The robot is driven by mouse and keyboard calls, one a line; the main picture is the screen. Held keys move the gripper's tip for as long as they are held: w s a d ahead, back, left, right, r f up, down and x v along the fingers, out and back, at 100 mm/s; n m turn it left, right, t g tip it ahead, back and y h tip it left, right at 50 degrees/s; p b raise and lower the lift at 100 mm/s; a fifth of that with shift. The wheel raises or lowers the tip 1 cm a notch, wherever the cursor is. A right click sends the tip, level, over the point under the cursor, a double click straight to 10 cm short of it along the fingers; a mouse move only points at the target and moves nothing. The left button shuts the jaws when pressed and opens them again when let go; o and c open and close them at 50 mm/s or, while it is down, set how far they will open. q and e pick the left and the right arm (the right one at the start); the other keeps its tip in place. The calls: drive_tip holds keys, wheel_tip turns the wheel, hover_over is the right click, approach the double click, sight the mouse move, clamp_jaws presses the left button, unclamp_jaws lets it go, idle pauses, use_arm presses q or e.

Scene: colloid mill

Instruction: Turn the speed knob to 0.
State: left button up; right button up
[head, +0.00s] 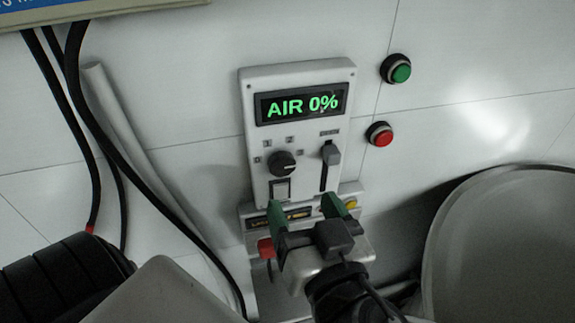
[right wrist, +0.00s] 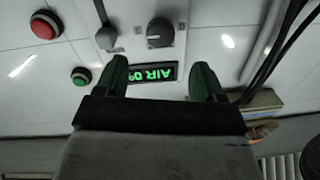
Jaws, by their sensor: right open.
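The speed knob (head: 283,163) is a dark round dial on the white control panel (head: 252,135), below a green display reading "AIR 0%" (head: 303,104). Small marks, seemingly 0, 1 and 2, stand to its left and above; its exact setting is too small to tell. My right gripper (head: 304,208) is open and empty, below the knob and apart from it. In the right wrist view, which is upside down, the knob (right wrist: 160,32) shows beyond the open green fingers (right wrist: 160,80). My left gripper is not in view.
A slider (head: 330,154) stands just right of the knob and a rocker switch (head: 280,189) just below it. Green (head: 401,73) and red (head: 380,134) buttons are on the wall at right. Black cables (head: 125,165) hang at left. A large round vessel (head: 510,250) fills the lower right.

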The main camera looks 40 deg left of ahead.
sight(284, 168)
drive_tip(key=p+x, duration=0.2)
drive_tip(key=x, duration=0.4)
drive_tip(key=shift+a+r, duration=0.15)
drive_tip(key=shift+a, duration=0.05)
drive_tip(key=shift+x, duration=0.8)
drive_tip(key=shift+d, duration=0.1)
drive_tip(key=shift+f, duration=0.2)
drive_tip(key=c, duration=0.9)
